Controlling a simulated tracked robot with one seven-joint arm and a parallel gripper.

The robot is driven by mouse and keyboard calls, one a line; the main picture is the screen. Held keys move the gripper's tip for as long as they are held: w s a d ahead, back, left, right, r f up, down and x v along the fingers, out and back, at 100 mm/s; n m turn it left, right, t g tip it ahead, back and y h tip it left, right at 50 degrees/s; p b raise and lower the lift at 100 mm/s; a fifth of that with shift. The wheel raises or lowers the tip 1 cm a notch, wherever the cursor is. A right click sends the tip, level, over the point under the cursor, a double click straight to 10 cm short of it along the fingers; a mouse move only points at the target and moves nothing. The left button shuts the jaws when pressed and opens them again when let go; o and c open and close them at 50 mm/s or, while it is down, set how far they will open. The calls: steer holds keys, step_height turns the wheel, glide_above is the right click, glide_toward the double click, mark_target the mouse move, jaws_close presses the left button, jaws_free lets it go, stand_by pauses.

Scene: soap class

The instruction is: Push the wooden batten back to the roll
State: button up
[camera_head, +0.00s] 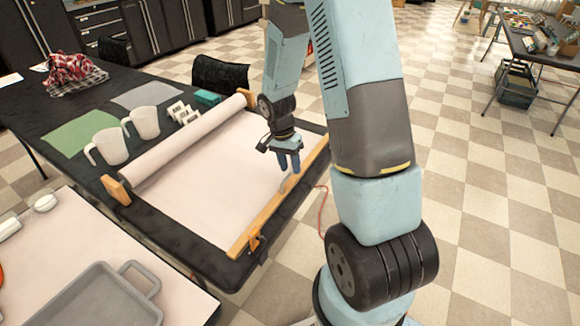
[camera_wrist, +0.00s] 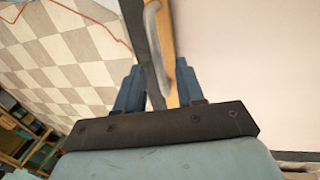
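The wooden batten (camera_head: 262,220) lies along the front edge of the white paper sheet (camera_head: 225,170), at the end away from the roll (camera_head: 185,140). A pale curved handle (camera_head: 286,184) stands on the batten; it also shows in the wrist view (camera_wrist: 153,35). My gripper (camera_head: 290,168) points down over the handle. In the wrist view its two blue fingers (camera_wrist: 160,88) are spread, with the batten (camera_wrist: 167,45) and handle between them. Whether a finger touches the handle cannot be told. The roll rests between wooden end blocks on the table's far side.
The black table (camera_head: 165,222) also holds two white jugs (camera_head: 108,147), a green sheet (camera_head: 80,132), white blocks (camera_head: 183,112) and a teal box (camera_head: 207,97) behind the roll. A grey tray (camera_head: 95,298) lies on the nearer table. The paper between batten and roll is clear.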

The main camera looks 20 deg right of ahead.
steer(key=shift+f, duration=0.4)
jaws_close()
stand_by(0.5)
